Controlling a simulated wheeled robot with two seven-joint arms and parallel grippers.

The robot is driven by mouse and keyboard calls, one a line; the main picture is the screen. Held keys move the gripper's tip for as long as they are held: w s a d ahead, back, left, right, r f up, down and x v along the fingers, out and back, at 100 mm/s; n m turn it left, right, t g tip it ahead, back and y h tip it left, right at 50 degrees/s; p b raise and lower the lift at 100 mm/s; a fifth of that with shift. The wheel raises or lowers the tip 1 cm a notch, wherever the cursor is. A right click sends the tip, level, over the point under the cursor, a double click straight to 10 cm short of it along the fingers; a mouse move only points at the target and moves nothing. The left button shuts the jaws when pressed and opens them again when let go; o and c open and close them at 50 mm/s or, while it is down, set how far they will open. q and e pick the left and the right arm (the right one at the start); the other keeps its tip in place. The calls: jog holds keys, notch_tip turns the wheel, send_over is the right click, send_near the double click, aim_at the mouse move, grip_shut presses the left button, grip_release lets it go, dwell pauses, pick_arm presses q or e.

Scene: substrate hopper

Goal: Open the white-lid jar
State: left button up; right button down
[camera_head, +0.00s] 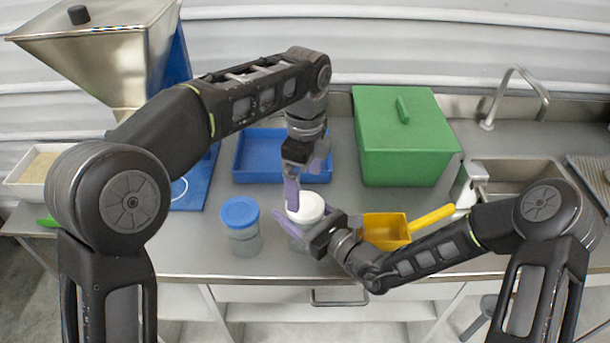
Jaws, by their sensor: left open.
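The white-lid jar stands on the grey counter, with its white lid (305,208) on top and its clear body mostly hidden by my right gripper. My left gripper (307,190) comes down from above and behind, open, with its purple fingers at the lid; one finger overlaps the lid in the view. I cannot tell whether it touches. My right gripper (303,224) reaches in from the right, low at the jar, with its fingers around the body. Whether they press on it is hidden.
A blue-lid jar (241,226) stands just left. A yellow scoop (388,230) lies right, beside my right forearm. Behind are a blue tray (256,160) and a green lidded box (402,140). A metal hopper (95,50) is at left, a sink (520,175) at right.

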aim_at(305, 204)
pick_arm(q)
jog(key=shift+f, duration=3.4)
jog(key=shift+c, duration=0.2)
jog(key=c, duration=1.4)
jog(key=n, duration=0.3)
jog(key=shift+n, duration=0.3)
jog(key=shift+c, duration=0.2)
jog(key=o, duration=1.6)
jog(key=shift+c, duration=0.2)
jog(key=shift+r, duration=0.1)
jog(key=shift+r, duration=2.2)
jog(key=shift+c, duration=0.4)
